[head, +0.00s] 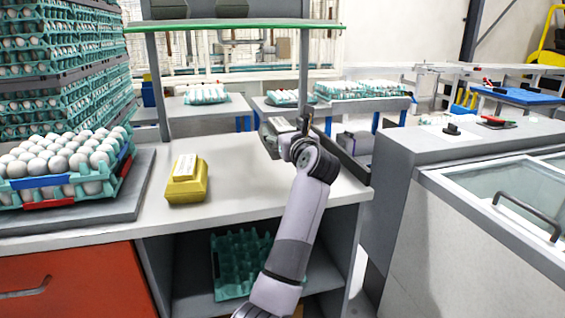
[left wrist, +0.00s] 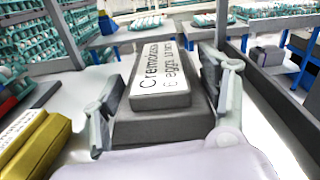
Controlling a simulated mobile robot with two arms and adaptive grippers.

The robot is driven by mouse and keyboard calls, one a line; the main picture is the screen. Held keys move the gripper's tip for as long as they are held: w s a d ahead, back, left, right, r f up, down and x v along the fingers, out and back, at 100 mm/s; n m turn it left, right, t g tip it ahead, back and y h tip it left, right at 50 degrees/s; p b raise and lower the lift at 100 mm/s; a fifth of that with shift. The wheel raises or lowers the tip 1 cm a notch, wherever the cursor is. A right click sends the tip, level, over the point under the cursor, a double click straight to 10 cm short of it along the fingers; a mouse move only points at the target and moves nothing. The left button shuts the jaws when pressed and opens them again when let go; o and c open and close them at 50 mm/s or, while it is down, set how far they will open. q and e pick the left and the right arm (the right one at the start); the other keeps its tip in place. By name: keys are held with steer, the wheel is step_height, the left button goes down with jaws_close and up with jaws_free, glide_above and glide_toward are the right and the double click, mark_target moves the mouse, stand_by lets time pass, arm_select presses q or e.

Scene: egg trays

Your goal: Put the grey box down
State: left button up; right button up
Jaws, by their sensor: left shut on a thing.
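The grey box (head: 268,140) is near the right end of the white counter (head: 235,170), partly hidden behind my left gripper (head: 290,136). In the left wrist view the grey box (left wrist: 165,130) has a stepped top and a white label with black lettering. The fingers of my left gripper (left wrist: 165,80) are on either side of the box and shut on it. I cannot tell whether its underside touches the counter. My right gripper is in neither view.
A yellow box (head: 187,189) with a white label stands on the counter to the left. Stacked egg trays (head: 65,190) stand further left. A shelf post (head: 304,60) rises close behind my gripper. A teal empty tray (head: 228,285) lies under the counter. The counter's middle is clear.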

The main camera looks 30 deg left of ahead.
arm_select(q)
step_height(320, 180, down, 8)
steer(key=shift+r+b, duration=0.2)
steer(key=shift+b, duration=0.4)
steer(key=o, duration=1.9)
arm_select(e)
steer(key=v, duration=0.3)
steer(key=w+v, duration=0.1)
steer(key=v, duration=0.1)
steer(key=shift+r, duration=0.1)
arm_select(q)
steer(key=shift+s+d, duration=0.1)
